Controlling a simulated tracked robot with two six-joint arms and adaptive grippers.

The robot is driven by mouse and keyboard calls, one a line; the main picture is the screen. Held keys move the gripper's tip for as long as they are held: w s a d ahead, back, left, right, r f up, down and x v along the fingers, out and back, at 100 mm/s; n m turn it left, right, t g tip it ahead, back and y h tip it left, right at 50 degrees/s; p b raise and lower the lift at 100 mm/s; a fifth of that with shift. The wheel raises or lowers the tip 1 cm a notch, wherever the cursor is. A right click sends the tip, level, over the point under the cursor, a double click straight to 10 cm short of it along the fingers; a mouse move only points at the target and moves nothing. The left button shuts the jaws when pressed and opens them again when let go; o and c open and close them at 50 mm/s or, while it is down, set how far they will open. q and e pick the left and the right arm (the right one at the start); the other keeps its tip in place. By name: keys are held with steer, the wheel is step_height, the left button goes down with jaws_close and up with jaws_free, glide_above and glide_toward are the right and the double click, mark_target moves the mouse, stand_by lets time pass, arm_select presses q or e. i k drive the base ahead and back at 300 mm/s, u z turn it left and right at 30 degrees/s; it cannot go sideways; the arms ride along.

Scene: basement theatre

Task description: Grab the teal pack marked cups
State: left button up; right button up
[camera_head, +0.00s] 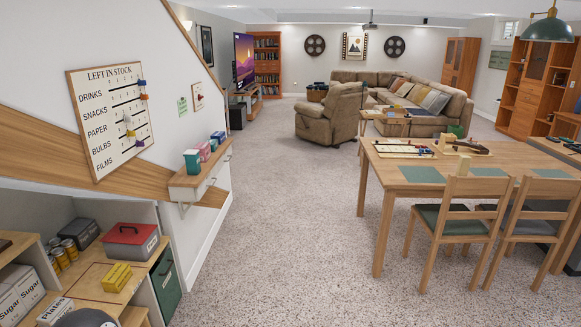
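Several small packs stand in a row on a wooden wall shelf (185,181) on the white wall, left of the picture's middle. The nearest is a teal pack (192,163) with a pale top. Behind it are a pinkish-red pack (204,151) and a small purple-blue pack (213,144). A second blue-teal pack (218,136) stands at the far end. Their markings are too small to read, so I cannot tell which is marked cups. Neither of my grippers shows in this view.
Below left, an open cupboard holds a red-lidded grey box (131,241), yellow boxes (117,277), cans and white cartons (20,290). A stock board (112,115) hangs above. A dining table (430,190) with chairs stands right. Speckled floor (280,220) between is clear.

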mark_target(213, 143)
steer(key=i, duration=8.4)
steer(key=u, duration=2.05)
